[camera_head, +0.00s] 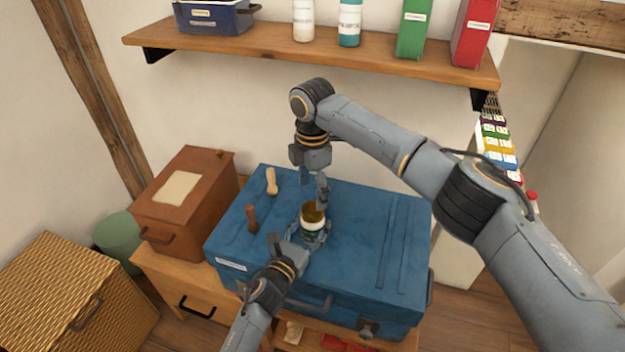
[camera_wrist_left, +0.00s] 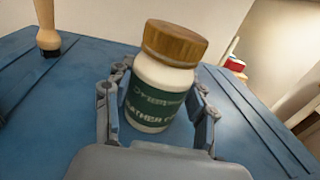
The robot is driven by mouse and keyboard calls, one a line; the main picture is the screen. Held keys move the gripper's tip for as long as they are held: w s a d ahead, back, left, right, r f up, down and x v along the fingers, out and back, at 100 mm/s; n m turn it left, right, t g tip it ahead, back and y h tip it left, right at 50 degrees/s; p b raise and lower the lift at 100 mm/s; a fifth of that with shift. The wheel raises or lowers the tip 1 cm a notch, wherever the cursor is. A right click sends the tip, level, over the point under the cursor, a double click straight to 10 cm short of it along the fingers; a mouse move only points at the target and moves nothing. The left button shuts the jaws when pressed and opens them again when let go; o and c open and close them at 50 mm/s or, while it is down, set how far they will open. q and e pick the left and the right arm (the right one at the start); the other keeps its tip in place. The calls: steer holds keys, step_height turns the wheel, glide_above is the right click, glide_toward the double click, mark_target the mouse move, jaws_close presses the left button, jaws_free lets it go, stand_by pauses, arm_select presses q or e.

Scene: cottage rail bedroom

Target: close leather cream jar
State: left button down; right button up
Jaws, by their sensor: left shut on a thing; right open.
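The leather cream jar (camera_head: 312,224) is white with a green label and stands over the top of a blue trunk (camera_head: 350,215). In the left wrist view the jar (camera_wrist_left: 151,95) shows its brown lid (camera_wrist_left: 175,43) sitting on its mouth; I cannot tell how tight it is. My left gripper (camera_head: 313,238) is shut around the jar's body from the front, with a finger on each side of it. My right gripper (camera_head: 313,190) is open and empty, pointing down just above the lid (camera_head: 313,210). I cannot tell whether the jar's base touches the trunk.
Two brushes stand on the trunk to the left, one pale (camera_head: 272,182) and one dark (camera_head: 251,219). A brown box (camera_head: 185,200) is beside the trunk. A wooden shelf (camera_head: 300,56) with bottles and boxes hangs above. The trunk's right side is clear.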

mark_target(313, 209)
steer(key=shift+f, duration=2.7)
steer(key=shift+c, duration=0.5)
steer(key=c, duration=1.1)
steer(key=m, duration=1.2)
steer(key=shift+a+m, duration=0.1)
steer(key=shift+m, duration=0.2)
steer(key=m, duration=0.5)
steer(key=o, duration=1.4)
steer(key=shift+c, duration=0.2)
